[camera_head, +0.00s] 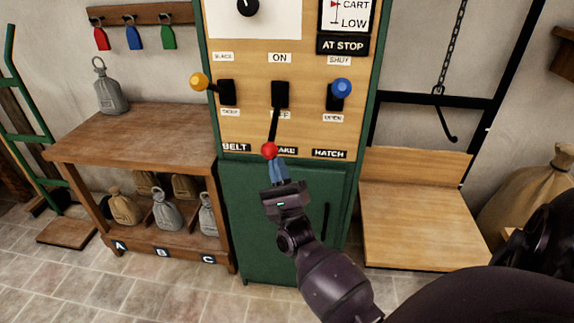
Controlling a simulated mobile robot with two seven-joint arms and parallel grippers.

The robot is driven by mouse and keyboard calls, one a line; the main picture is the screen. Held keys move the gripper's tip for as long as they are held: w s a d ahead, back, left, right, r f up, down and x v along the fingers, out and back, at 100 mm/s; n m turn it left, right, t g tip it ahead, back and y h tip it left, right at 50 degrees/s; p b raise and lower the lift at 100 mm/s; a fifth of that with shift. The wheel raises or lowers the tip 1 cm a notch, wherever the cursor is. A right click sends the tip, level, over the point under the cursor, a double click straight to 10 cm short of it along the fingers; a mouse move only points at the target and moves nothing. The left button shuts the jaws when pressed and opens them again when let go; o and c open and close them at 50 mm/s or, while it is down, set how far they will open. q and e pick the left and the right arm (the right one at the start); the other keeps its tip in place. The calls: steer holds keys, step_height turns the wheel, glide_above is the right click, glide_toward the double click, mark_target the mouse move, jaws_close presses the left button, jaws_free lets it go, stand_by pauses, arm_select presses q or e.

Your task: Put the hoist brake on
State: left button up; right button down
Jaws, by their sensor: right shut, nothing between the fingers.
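The brake lever is the middle one on the wooden control panel (305,128), with a red knob (269,150). It points down from its black slot (280,94), away from the ON label (279,58) above. The lower label is partly covered by the lever. The name plate below, ending in "AKE" (286,152), is partly covered by the knob. My right gripper (277,166) is shut and empty, its blue-grey fingertips just below the red knob. I cannot tell whether they touch it. My left gripper is not in view.
A wooden bench (140,130) with sacks stands left.

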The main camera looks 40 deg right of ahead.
steer(key=r+m+g+p, duration=0.1)
steer(key=r+m+g+h+p, duration=0.1)
steer(key=r+p, duration=0.1)
steer(key=s+a+r+p, duration=0.1)
steer(key=r+p, duration=0.1)
steer(key=shift+a+r+m+g+h, duration=0.1)
steer(key=shift+r+m+g+h, duration=0.15)
steer(key=shift+m+g+h, duration=0.15)
arm_select(q)
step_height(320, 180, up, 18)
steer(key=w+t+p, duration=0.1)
steer(key=p, duration=1.1)
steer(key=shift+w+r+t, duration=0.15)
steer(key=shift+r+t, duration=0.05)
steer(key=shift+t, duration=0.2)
arm_select(e)
step_height(320, 180, up, 12)
steer(key=m+g, duration=0.2)
steer(key=g, duration=0.2)
glide_above(276, 152)
steer(key=s, duration=0.1)
steer(key=shift+a, duration=0.4)
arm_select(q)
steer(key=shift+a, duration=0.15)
arm_select(e)
steer(key=shift+r+t, duration=0.1)
steer(key=shift+t, duration=0.2)
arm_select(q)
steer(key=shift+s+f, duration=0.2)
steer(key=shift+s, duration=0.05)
